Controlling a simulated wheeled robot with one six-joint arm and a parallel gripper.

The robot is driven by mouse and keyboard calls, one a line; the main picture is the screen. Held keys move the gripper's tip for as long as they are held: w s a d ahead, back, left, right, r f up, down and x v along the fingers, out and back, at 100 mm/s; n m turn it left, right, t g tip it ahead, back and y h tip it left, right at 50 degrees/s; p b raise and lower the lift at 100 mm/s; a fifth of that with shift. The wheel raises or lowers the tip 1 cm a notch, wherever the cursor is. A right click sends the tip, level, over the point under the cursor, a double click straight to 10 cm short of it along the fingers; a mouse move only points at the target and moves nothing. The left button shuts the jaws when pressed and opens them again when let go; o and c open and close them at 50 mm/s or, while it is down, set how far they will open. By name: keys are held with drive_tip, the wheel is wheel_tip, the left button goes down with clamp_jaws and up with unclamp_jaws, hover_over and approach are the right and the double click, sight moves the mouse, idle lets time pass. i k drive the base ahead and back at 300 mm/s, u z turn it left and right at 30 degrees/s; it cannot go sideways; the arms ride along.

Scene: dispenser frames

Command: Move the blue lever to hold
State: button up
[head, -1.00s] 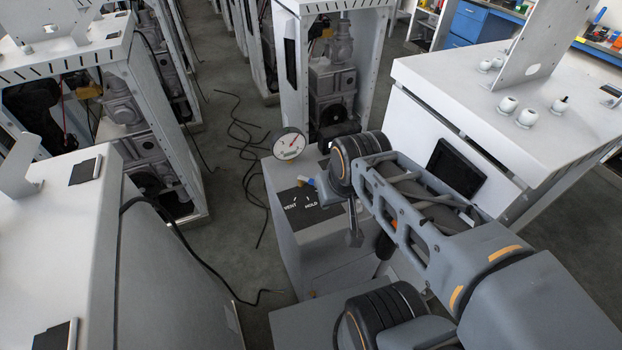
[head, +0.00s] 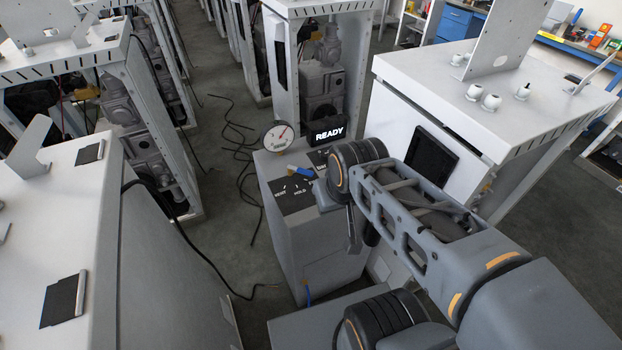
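The blue lever (head: 303,172) shows as a small blue piece on top of a grey cabinet (head: 313,235), with a tan piece at its left. My wrist covers the area just right of it. In front of it, a black plate (head: 292,203) carries the words VENT, on the left, and HOLD, on the right. I cannot tell which mark the lever points to. My gripper (head: 353,232) is mostly hidden by my wrist; only a narrow grey part hangs below, right of the plate. Its fingertips and any contact with the lever cannot be made out.
A round gauge (head: 278,135) with a red needle stands behind the plate. A lit READY display (head: 328,132) is to its right. A white cabinet (head: 428,105) stands close to my arm on the right. Black cables (head: 235,135) lie on the floor to the left.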

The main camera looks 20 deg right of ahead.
sight(290, 168)
drive_tip(key=k, duration=0.25)
drive_tip(key=u, duration=1.85)
drive_tip(key=k, duration=0.65)
drive_tip(key=z, duration=1.3)
drive_tip(key=i, duration=0.95)
drive_tip(key=u, duration=0.1)
